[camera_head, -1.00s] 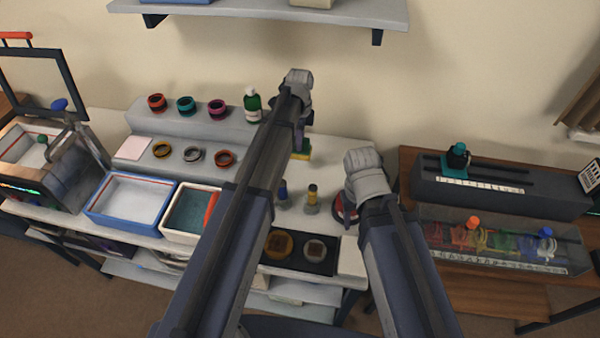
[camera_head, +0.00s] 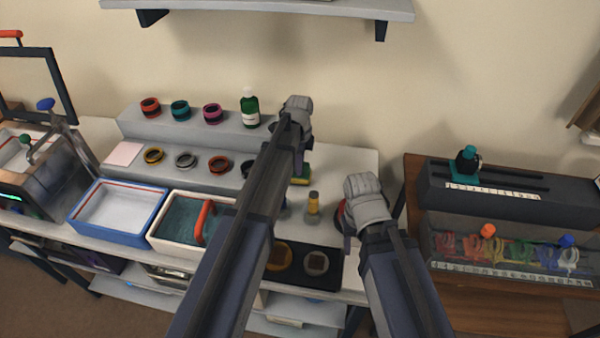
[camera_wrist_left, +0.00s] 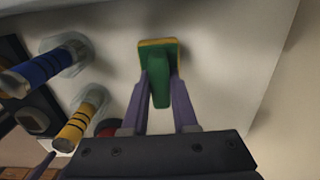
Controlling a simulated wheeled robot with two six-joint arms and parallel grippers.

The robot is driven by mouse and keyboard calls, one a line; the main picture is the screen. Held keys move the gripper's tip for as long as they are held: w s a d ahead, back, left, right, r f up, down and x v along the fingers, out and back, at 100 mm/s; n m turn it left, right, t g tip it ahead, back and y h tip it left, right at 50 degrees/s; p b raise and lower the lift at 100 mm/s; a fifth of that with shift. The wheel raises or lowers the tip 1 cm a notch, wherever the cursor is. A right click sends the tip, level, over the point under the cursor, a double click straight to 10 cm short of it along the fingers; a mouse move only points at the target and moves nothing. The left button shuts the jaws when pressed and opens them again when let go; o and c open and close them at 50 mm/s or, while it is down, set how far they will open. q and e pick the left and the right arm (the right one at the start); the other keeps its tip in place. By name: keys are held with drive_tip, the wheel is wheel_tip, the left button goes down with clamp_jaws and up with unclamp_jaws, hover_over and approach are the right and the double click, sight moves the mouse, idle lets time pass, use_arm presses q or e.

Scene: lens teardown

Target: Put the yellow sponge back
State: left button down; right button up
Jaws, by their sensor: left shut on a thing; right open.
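The yellow sponge (camera_head: 302,180) has a green grip on top. It shows at the back of the white table, partly hidden by my left arm in the head view. In the left wrist view the sponge's yellow rim (camera_wrist_left: 172,43) sticks out around the green part. My left gripper (camera_wrist_left: 160,88) is shut on the green grip, one purple finger on each side. The sponge is at or just above the table top; I cannot tell if it touches. My right gripper (camera_head: 347,234) is open, over the table's right part near a red round thing (camera_head: 340,213); its fingers are mostly hidden.
A yellow-banded bottle (camera_head: 312,205) and a blue-banded one (camera_wrist_left: 45,66) stand close to the sponge. A green bottle (camera_head: 250,108) and several lens rings are on the grey steps (camera_head: 210,135). A dark tray (camera_head: 308,284) lies in front. Bare table surrounds the sponge's right side.

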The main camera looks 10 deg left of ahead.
use_arm(q)
drive_tip(key=shift+f, duration=0.75)
use_arm(e)
drive_tip(key=shift+f, duration=0.7)
use_arm(q)
drive_tip(key=shift+f+b, duration=0.2)
drive_tip(key=shift+b, duration=0.25)
use_arm(e)
drive_tip(key=shift+f, duration=0.25)
use_arm(q)
drive_tip(key=c, duration=0.7)
unclamp_jaws()
use_arm(e)
drive_tip(key=shift+r, duration=0.1)
use_arm(q)
drive_tip(key=shift+r, duration=0.25)
use_arm(e)
drive_tip(key=shift+r, duration=0.15)
